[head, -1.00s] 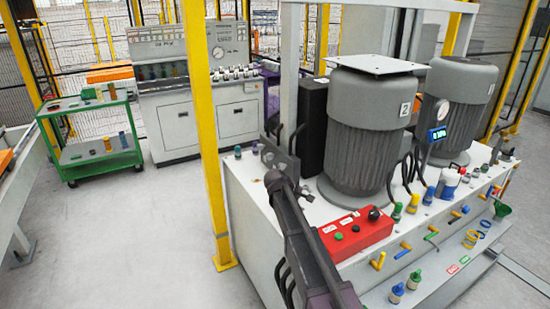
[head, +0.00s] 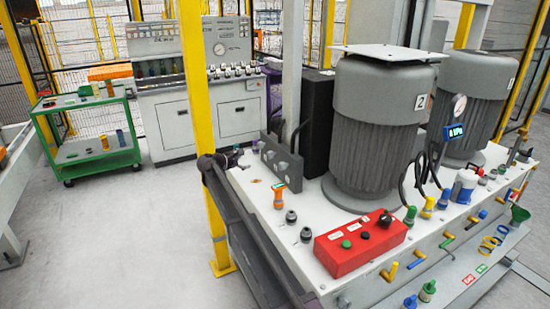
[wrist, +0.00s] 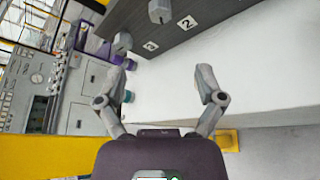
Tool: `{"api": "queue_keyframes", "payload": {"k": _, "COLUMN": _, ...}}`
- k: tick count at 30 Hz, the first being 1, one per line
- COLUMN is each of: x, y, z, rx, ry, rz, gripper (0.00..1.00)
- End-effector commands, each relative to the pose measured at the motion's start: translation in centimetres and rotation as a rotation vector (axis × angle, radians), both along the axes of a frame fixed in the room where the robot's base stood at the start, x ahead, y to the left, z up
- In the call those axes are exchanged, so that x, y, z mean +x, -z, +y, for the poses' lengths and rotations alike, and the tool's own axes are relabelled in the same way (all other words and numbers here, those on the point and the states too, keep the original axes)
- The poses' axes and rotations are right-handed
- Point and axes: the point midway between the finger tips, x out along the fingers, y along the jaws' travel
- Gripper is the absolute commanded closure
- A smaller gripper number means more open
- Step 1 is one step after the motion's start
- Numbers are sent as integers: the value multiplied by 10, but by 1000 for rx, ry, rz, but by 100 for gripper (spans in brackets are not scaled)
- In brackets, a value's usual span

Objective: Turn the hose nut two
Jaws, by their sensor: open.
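A dark grey bracket (head: 283,162) stands on the left end of the white tank top in the head view. In the wrist view the bracket (wrist: 215,22) crosses the top, with small number plates; one reads 2 (wrist: 187,23). A grey nut (wrist: 160,11) sticks out near that plate, and another grey nut (wrist: 123,42) is further left. Which nut is number two is not certain. My gripper (wrist: 160,80) is open and empty, its fingers wide apart over the white tank top, short of the bracket. In the head view my gripper (head: 226,160) is left of the bracket, partly hidden.
Purple and teal caps (wrist: 128,96) stand by my left finger in the wrist view. An orange-topped fitting (head: 279,196), a red control box (head: 360,242) and motor 2 (head: 375,130) stand on the tank. A yellow post (head: 198,100) rises close to my arm.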

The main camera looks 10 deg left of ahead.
Motion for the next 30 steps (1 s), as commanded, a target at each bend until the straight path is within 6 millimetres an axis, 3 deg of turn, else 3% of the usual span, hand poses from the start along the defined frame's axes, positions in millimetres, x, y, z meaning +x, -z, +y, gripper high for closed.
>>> {"api": "queue_keyframes", "payload": {"k": 17, "x": 18, "y": 4, "z": -31, "rx": 2, "ry": 26, "rz": 0, "gripper": 12}}
{"api": "queue_keyframes", "payload": {"k": 30, "x": 64, "y": 22, "z": -67, "rx": 3, "ry": 27, "rz": 0, "gripper": 12}}
